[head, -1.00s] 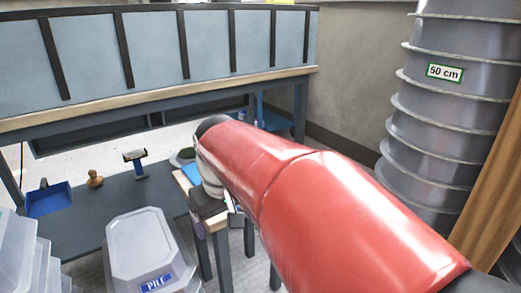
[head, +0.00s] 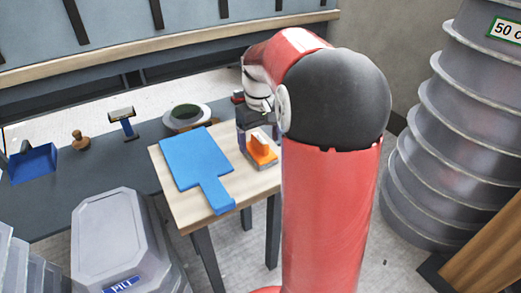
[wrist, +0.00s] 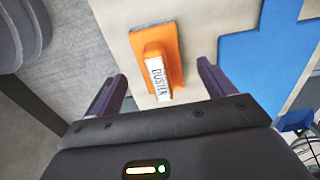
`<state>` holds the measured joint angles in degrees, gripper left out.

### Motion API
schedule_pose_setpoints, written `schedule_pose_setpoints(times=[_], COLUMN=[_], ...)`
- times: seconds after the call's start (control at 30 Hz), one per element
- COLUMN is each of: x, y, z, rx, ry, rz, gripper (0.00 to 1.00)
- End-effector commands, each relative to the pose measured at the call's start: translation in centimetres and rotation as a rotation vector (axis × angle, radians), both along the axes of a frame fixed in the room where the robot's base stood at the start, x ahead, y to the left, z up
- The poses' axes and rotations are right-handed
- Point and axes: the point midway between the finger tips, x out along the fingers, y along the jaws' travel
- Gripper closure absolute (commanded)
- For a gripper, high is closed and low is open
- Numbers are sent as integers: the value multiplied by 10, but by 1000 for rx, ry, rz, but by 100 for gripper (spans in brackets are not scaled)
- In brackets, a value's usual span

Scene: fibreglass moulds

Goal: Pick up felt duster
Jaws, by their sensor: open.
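The felt duster (head: 262,150) is an orange block with a pale handle or label. It lies on a small wooden-topped table (head: 255,187), near its right side. In the wrist view the duster (wrist: 168,50) reads "DUSTER" on its white part. My gripper (wrist: 160,88) is open, with a dark finger on each side of the duster's near end. The duster lies mostly ahead of the fingertips, and I see no contact. In the head view my red arm reaches over the table, and the gripper is partly hidden behind it.
A blue paddle-shaped board (head: 192,155) lies left of the duster on the same table. A low dark bench behind holds a ring-shaped roll (head: 185,116), a wooden knob (head: 80,142) and a blue dustpan (head: 33,165).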

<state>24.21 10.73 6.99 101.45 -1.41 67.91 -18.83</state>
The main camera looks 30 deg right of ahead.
Motion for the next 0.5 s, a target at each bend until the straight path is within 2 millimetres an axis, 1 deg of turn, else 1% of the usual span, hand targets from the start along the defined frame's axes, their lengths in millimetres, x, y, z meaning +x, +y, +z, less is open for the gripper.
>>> schedule_pose_setpoints(times=[0.03,0.1,0.2,0.47,0.5], x=[-2,-1,-1,-1,-1], y=[0,0,0,0,0], z=[-10,-20,-29,-31,-31], rx=[2,1,0,0,0], ry=[5,3,1,0,0], rz=[0,0,-1,-1,-1], gripper=[18,18,18,18,22])
